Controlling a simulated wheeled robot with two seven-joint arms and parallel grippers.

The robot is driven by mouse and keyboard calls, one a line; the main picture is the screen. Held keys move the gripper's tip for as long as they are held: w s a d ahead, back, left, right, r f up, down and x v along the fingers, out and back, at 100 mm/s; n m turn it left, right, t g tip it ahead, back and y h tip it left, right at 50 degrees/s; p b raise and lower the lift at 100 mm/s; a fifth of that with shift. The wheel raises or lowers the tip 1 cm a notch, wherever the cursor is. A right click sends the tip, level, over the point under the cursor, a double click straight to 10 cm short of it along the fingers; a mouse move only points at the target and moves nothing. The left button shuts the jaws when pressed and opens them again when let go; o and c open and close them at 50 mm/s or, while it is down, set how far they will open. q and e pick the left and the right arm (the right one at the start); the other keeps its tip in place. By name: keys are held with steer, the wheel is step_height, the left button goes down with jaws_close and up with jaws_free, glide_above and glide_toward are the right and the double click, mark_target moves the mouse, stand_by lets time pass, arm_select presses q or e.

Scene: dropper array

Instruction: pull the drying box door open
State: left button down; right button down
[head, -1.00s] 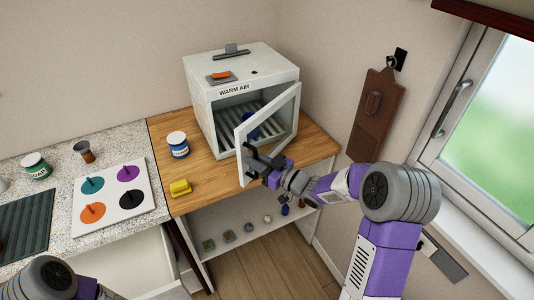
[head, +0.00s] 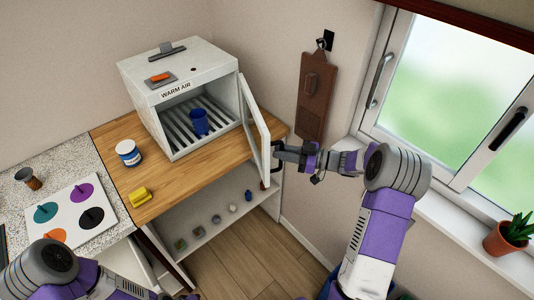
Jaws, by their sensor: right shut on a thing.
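The drying box (head: 190,62) is a white box marked WARM AIR on the wooden counter. Its framed door (head: 255,120) stands wide open, swung out to the right, and the slatted rack inside is in plain view. A blue cup (head: 199,121) stands on the rack. My right gripper (head: 280,155) is shut at the outer edge of the door, on its handle, which the fingers largely hide. My left arm (head: 45,270) shows at the bottom left; its gripper fingers cannot be made out.
A blue-and-white jar (head: 128,153) and a yellow block (head: 140,196) sit on the counter (head: 185,180). A brown board (head: 315,95) hangs on the wall behind my right gripper. A window (head: 440,85) and potted plant (head: 508,238) are at the right.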

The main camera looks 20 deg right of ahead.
steer(key=shift+w+d+r, duration=0.1)
steer(key=shift+d, duration=0.5)
steer(key=shift+w+d+r, duration=0.1)
steer(key=shift+d, duration=0.45)
steer(key=c, duration=1.4)
jaws_free()
steer(key=shift+o, duration=0.9)
steer(key=shift+w+a+f, duration=0.1)
steer(key=shift+w, duration=0.1)
steer(key=shift+s, duration=0.1)
steer(key=shift+s+f, duration=0.1)
steer(key=v, duration=0.7)
steer(key=shift+s+d, duration=0.15)
steer(key=shift+d, duration=0.1)
